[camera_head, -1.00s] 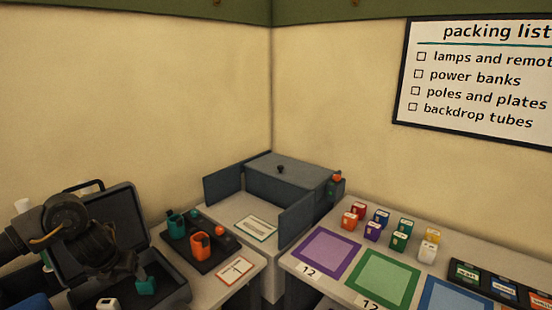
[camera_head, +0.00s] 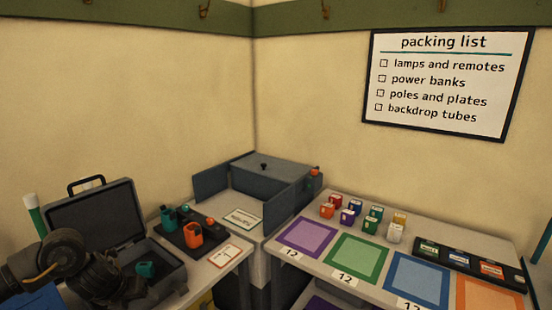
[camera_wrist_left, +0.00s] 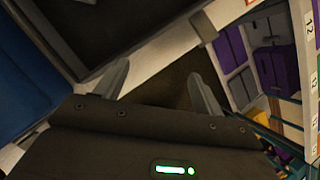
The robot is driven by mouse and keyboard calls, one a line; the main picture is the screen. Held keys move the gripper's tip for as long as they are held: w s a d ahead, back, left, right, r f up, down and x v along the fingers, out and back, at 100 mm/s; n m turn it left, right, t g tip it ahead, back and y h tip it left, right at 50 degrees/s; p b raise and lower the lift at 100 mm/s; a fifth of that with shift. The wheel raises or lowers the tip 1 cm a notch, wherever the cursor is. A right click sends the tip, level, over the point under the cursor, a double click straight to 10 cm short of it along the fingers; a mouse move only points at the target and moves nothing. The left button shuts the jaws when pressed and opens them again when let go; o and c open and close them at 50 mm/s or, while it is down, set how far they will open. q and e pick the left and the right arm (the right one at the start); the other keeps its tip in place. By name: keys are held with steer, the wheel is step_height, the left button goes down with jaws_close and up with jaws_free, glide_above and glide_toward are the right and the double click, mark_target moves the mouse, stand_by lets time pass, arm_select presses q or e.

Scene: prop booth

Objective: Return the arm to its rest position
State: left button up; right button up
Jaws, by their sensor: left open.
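My left arm comes in at the lower left of the head view. Its dark gripper (camera_head: 135,288) is at the front of the open black case, partly against its dark interior. In the left wrist view the two grey fingers (camera_wrist_left: 158,72) stand apart with nothing between them. Below them are a pale table edge and a dark gap. My right gripper is in neither view.
The open case (camera_head: 95,215) holds a teal item (camera_head: 147,269). Beside it a black tray (camera_head: 190,238) bears teal and orange items. A grey box (camera_head: 270,172) stands in the corner. Small coloured blocks (camera_head: 348,216) and coloured mats (camera_head: 357,258) lie on the right table.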

arm_select(q)
steer(key=s+d+f+n+t+h, duration=0.1)
steer(key=s+d+f+n, duration=0.1)
steer(key=s+d+n, duration=0.45)
steer(key=s+d+f+n+t+h, duration=0.1)
steer(key=d+f+n+h, duration=0.15)
steer(key=d, duration=0.65)
steer(key=s+d+f+n+t, duration=0.1)
steer(key=s+d+f+n, duration=0.2)
steer(key=d+n, duration=0.35)
steer(key=s+a+f+n+g+y, duration=0.25)
steer(key=s+a+n, duration=0.25)
steer(key=s+n, duration=0.5)
steer(key=s+a+f+n+g+y, duration=0.1)
steer(key=s+a+f+n+g, duration=0.4)
steer(key=s, duration=0.8)
step_height(320, 180, down, 25)
steer(key=s+t, duration=0.1)
steer(key=s+a+f, duration=0.2)
steer(key=s+f, duration=1.3)
steer(key=s, duration=0.1)
steer(key=shift+s+n+g, duration=0.3)
steer(key=shift+n+g, duration=0.05)
steer(key=shift+g, duration=0.1)
